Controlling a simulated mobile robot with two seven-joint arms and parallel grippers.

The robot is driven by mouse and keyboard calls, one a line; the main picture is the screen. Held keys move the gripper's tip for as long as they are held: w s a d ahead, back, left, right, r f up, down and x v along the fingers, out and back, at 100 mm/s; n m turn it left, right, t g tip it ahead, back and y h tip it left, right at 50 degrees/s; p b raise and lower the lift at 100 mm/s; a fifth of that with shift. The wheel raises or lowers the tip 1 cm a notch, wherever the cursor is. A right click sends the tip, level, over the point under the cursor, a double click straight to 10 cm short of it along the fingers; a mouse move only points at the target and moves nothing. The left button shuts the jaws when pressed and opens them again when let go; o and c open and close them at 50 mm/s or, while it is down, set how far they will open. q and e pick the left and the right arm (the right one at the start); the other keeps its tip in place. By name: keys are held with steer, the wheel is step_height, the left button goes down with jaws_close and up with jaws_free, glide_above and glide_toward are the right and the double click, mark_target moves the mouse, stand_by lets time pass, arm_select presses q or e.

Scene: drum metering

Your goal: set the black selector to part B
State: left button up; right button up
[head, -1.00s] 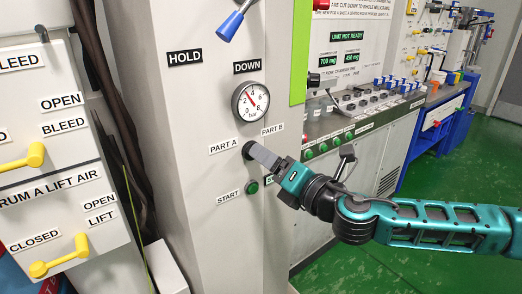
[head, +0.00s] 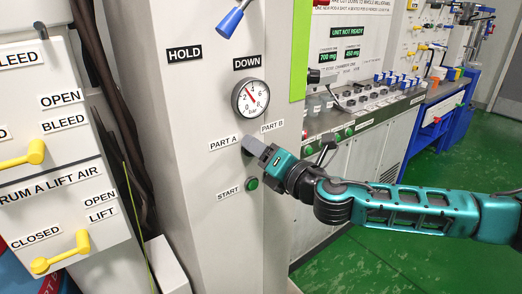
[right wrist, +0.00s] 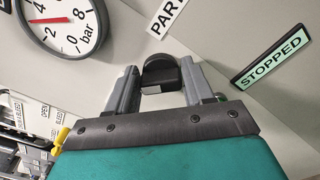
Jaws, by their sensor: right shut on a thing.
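The black selector (right wrist: 160,72) is a round dark knob with a raised grip on the grey panel. In the right wrist view it sits between the two grey fingers of my right gripper (right wrist: 158,86), which is shut on it. In the head view my right gripper (head: 255,146) reaches the panel from the right, just below the PART A label (head: 224,142) and PART B label (head: 272,126). There the fingers hide most of the selector. Which label the selector points to cannot be told. My left gripper is not in view.
A round pressure gauge (head: 250,98) is above the selector. A green START button (head: 252,184) is just below the gripper. A blue-handled lever (head: 231,20) is higher up. A bench with a control panel (head: 370,105) stands to the right, with green floor (head: 440,205) in front.

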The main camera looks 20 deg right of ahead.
steer(key=c, duration=0.3)
steer(key=shift+c, duration=0.2)
steer(key=shift+f+m, duration=0.1)
steer(key=shift+m, duration=0.2)
steer(key=m, duration=0.3)
steer(key=shift+f, duration=0.1)
steer(key=m, duration=0.4)
steer(key=m+p, duration=0.1)
steer(key=m, duration=0.3)
steer(key=shift+f+m, duration=0.1)
steer(key=shift+m, duration=0.2)
steer(key=m+p, duration=0.1)
steer(key=m, duration=0.2)
steer(key=shift+p, duration=0.4)
steer(key=shift+f+m+p, duration=0.1)
steer(key=shift+m+p, duration=0.3)
steer(key=shift+m, duration=0.9)
